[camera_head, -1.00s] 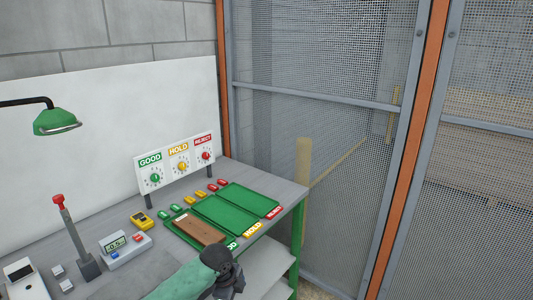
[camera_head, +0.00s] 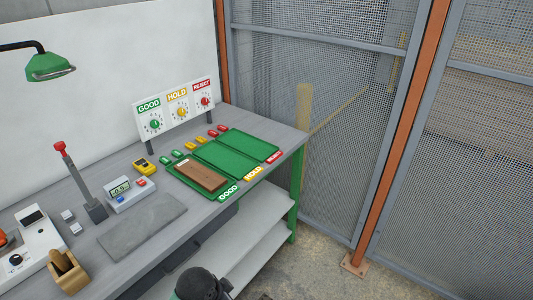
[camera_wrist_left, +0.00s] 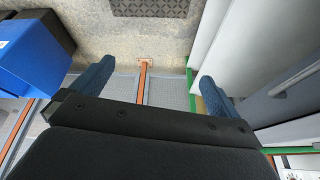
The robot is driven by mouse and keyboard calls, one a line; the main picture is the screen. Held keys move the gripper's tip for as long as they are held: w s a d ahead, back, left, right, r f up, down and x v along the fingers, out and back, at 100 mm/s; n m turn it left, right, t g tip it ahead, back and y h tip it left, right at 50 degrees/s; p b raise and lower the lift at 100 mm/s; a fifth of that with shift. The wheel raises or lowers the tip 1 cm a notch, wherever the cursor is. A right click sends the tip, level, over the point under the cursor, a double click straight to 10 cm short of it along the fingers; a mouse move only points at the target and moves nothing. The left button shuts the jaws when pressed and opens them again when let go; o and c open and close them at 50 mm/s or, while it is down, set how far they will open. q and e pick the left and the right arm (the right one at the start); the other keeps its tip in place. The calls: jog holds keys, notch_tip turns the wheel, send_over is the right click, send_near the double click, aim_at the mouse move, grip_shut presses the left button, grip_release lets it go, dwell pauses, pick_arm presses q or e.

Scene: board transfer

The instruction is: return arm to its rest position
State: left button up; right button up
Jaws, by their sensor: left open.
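In the left wrist view my left gripper (camera_wrist_left: 155,88) is open, with its two blue-padded fingers wide apart and nothing between them. In the head view a dark part of my arm (camera_head: 203,284) shows at the bottom edge, in front of the bench and clear of its top. My gripper's fingers do not show in the head view. A brown board (camera_head: 201,176) lies in the green tray (camera_head: 182,189) at the GOOD label. My right gripper is in neither view.
The workbench (camera_head: 118,189) carries a red-tipped lever (camera_head: 77,180), a digital meter (camera_head: 127,195), a grey mat (camera_head: 142,227) and a label panel (camera_head: 178,112). The HOLD and REJECT trays look empty. A mesh fence (camera_head: 330,100) stands behind. A blue box (camera_wrist_left: 32,55) shows in the wrist view.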

pick_arm(q)
jog(key=s+a+n+y, duration=0.3)
jog(key=s+a+n, duration=0.6)
jog(key=s, duration=0.4)
notch_tip(320, 180, down, 28)
jog(key=w+m+b, duration=0.1)
jog(key=b, duration=0.1)
jog(key=s+f, duration=0.4)
jog(key=f, duration=0.7)
jog(key=s+f+g, duration=0.1)
jog(key=s+f, duration=0.3)
jog(key=f, duration=0.8)
jog(key=shift+d+b, duration=0.3)
jog(key=shift+b, duration=0.05)
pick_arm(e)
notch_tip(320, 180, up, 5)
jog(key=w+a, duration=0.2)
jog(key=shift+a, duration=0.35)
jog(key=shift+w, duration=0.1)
